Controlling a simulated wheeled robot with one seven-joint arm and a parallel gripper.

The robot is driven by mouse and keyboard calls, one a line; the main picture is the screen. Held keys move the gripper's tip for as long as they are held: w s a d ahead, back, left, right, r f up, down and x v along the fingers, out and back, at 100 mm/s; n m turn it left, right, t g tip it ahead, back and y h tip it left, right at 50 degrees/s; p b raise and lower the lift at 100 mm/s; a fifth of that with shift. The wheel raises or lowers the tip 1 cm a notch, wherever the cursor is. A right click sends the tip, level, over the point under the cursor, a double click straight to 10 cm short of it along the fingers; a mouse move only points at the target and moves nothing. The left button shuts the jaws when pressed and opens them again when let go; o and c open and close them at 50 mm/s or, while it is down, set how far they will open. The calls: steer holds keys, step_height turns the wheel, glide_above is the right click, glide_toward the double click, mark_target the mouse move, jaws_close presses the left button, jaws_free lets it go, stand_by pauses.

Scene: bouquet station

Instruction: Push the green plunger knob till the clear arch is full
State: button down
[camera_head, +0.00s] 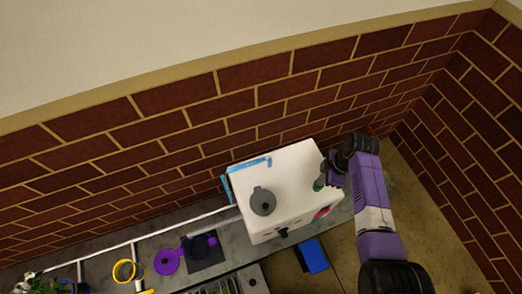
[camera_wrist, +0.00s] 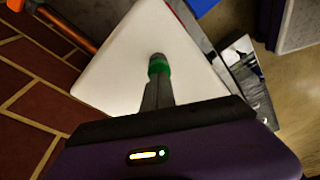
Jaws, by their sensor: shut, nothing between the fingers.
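A white box-shaped machine (camera_head: 290,175) stands on the counter by the brick wall; its white top (camera_wrist: 115,65) shows in the wrist view. The green plunger knob (camera_head: 318,185) is at its right side. In the wrist view the green knob (camera_wrist: 158,68), with a grey end, shows right at my fingertips; I cannot tell whether they touch. My gripper (camera_head: 325,176) is shut and empty beside the knob. A light blue arch-like tube (camera_head: 250,164) runs along the machine's back left edge. I cannot tell whether this is the clear arch, or its fill.
A dark grey round knob (camera_head: 263,201) is on the machine's top. A blue block (camera_head: 313,256) lies in front. Purple round pieces (camera_head: 167,262), a yellow ring (camera_head: 124,271) and a plant (camera_head: 38,284) are at left. The brick wall is close behind.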

steer(key=shift+f, duration=0.1)
steer(key=shift+r+p, duration=2.2)
steer(key=shift+p, duration=0.05)
steer(key=shift+r, duration=0.1)
step_height(320, 180, up, 9)
steer(key=p, duration=0.8)
